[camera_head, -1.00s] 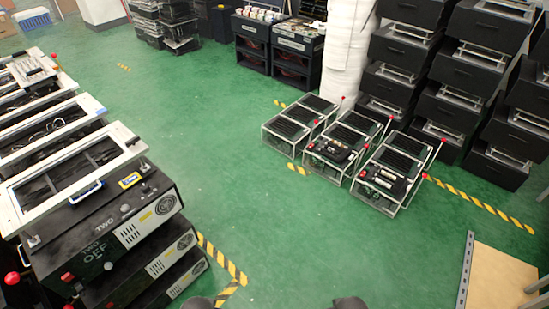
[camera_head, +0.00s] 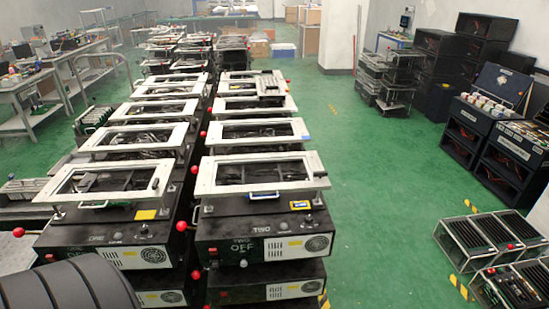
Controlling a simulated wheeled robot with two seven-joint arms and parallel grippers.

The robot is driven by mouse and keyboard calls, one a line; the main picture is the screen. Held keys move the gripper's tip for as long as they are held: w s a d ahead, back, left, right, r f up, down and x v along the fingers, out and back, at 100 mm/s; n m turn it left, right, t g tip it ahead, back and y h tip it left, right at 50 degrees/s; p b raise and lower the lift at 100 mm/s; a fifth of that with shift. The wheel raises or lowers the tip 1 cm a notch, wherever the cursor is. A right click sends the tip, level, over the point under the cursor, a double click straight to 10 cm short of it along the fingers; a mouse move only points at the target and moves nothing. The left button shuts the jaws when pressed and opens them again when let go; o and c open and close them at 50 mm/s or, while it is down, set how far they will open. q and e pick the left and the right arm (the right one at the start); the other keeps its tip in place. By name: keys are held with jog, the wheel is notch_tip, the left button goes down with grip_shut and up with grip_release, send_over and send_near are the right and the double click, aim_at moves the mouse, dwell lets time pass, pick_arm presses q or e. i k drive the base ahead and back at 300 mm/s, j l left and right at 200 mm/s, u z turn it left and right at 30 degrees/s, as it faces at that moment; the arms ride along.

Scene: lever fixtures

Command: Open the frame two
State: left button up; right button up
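The frame two is the white rectangular frame (camera_head: 262,187) on top of the black box marked TWO (camera_head: 235,228), left of centre in the head view. It lies roughly level over the box, raised a little on short posts. A small handle (camera_head: 264,194) sits at its front edge. A lever with a red ball (camera_head: 182,226) sticks out from the left side of the box. The box front carries an OFF marking, a red button (camera_head: 213,251) and a round fan grille (camera_head: 317,243). Neither of my grippers shows, and nothing visible touches the frame.
A similar white frame (camera_head: 106,197) on a box marked ONE stands close on the left, with its own red ball (camera_head: 18,232). More frames line up behind both. Green floor (camera_head: 365,200) is clear to the right. Wire-framed dark units (camera_head: 475,240) stand at the far right.

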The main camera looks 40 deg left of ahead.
aim_at(205, 187)
jog(key=u, duration=1.3)
